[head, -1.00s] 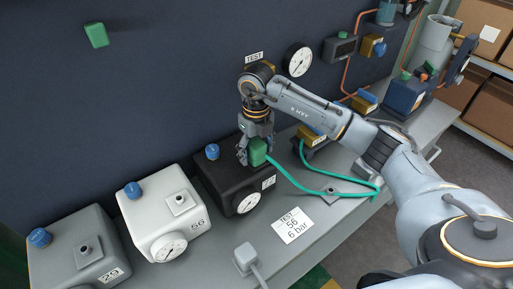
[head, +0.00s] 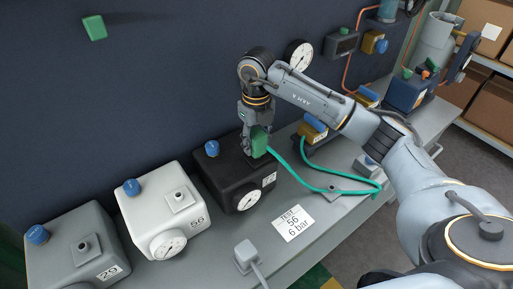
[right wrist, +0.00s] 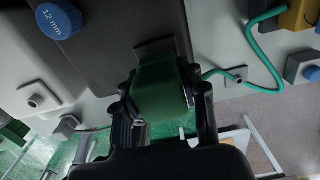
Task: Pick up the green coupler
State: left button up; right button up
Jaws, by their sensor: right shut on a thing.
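The green coupler (head: 259,142) is between the fingers of my right gripper (head: 250,146), over the right part of the black box (head: 228,180). A green hose (head: 295,180) runs from it to the right along the bench. In the right wrist view the coupler (right wrist: 160,92) fills the space between both fingers, which are shut on it. Whether its underside touches the box is hidden. My left gripper is not in view.
A white box (head: 150,212) marked 56 and a grey box (head: 65,250) stand to the left, with blue caps. A paper label (head: 293,223) lies on the bench (head: 330,222). A gauge (head: 298,55) and another green block (head: 94,27) are on the dark wall.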

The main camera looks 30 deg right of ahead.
aim_at(260, 134)
jog(key=s+a+r+b, duration=0.1)
jog(key=s+a+r, duration=0.1)
jog(key=s+r, duration=0.3)
jog(key=s+a+r, duration=0.2)
jog(key=s+r, duration=0.4)
jog(key=s, duration=0.2)
jog(key=shift+s+a+b, duration=0.15)
jog(key=shift+a+b, duration=0.15)
jog(key=shift+b, duration=0.05)
dwell(0.7)
